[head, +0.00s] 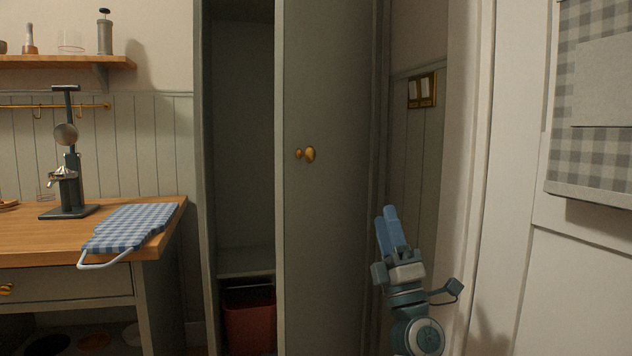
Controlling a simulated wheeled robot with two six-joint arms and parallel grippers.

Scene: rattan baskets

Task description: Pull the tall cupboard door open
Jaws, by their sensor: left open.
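The tall grey-green cupboard (202,180) stands in the middle of the head view. Its door (330,230) stands partly open, with its free edge on the left and a dark gap showing the inside. A brass knob (309,154) sits near that free edge. My left gripper (390,212) is at the lower right, in front of the right side of the door and the wall beside it. Its blue fingers point up, are open and hold nothing. It is apart from the knob, lower and to the right. My right gripper is out of view.
Inside the cupboard, a red bin (249,325) stands below a shelf (246,268). On the left, a wooden counter (40,235) holds a juicer-like press (70,185) and a blue checked board (130,228) overhanging the edge. A white door (575,270) stands on the right.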

